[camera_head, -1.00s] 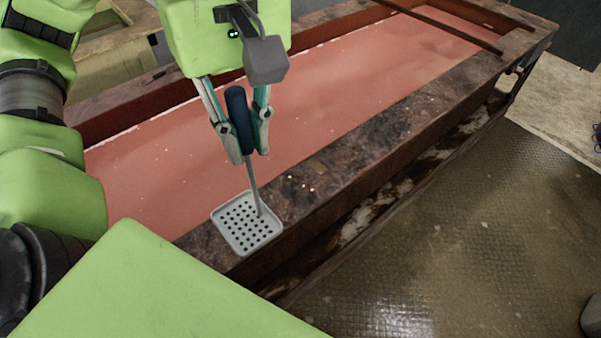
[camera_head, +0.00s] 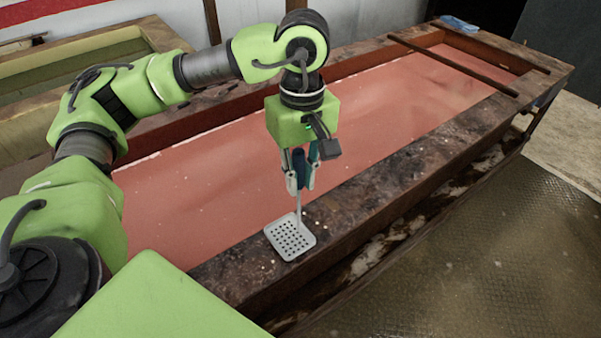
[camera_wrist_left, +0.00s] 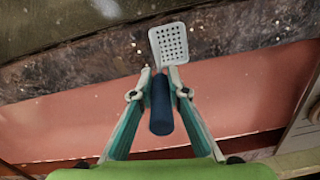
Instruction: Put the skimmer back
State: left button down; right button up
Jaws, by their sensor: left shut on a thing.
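The skimmer (camera_head: 290,238) has a square, light grey perforated head, a thin shaft and a dark blue handle. My left gripper (camera_head: 300,186) is shut on the handle and points down, with the head hanging below the fingers. The head appears in front of the trough's near rim in the head view; whether it touches the rim cannot be told. In the left wrist view the skimmer's handle (camera_wrist_left: 161,108) lies between the fingers of my left gripper (camera_wrist_left: 159,80), with the head beyond the tips. My right gripper is not in view.
A long trough (camera_head: 400,185) with a dark, worn rim holds pinkish-red liquid (camera_head: 200,185). Two dark bars (camera_head: 455,68) lie at its far right end, near a blue item (camera_head: 459,24). Another trough (camera_head: 80,75) stands behind at left. Textured floor (camera_head: 480,270) is clear at right.

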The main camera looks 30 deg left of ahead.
pick_arm(q)
jog(key=shift+f, duration=0.35)
jog(key=shift+f, duration=0.15)
jog(key=c, duration=2)
grip_release()
jog(key=shift+o, duration=0.2)
